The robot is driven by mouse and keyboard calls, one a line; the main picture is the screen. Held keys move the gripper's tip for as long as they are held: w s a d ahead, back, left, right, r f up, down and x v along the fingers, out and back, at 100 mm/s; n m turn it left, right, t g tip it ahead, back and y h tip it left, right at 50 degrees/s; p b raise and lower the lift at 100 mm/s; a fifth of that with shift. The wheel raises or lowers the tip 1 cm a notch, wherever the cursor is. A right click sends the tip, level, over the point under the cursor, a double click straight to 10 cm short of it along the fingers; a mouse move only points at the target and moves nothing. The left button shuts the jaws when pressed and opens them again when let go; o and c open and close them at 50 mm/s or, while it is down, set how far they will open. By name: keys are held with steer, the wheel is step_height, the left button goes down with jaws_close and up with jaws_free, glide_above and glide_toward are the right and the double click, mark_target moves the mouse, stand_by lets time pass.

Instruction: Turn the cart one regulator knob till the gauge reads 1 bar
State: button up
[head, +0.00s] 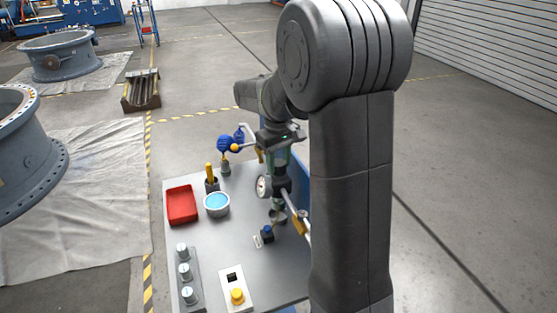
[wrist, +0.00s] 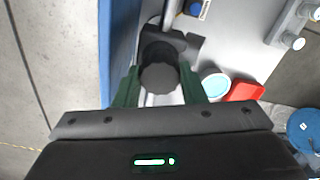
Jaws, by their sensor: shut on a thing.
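The cart (head: 200,239) is a grey-topped table below my arm. My gripper (wrist: 159,82) has green fingers, one on each side of the round black regulator knob (wrist: 158,72), and is shut on it. In the head view my gripper (head: 278,158) points down over the regulator, and its fingers and wrist mostly hide the knob. The round white gauge (head: 263,187) faces left, just below the gripper. It is too small for me to read its needle. The gauge face is not visible in the wrist view.
A blue valve (head: 224,144), a bowl with blue contents (head: 216,203) and a red tray (head: 181,205) stand left of the regulator. A panel with several grey knobs (head: 185,270) and a yellow-button box (head: 237,296) are nearer. Grey pipework and yellow handles sit close to the gripper.

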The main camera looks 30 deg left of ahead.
mark_target(279, 162)
steer(key=shift+m, duration=0.4)
steer(key=o, duration=1)
step_height(279, 162, up, 14)
steer(key=b, duration=0.1)
steer(key=shift+f, duration=0.15)
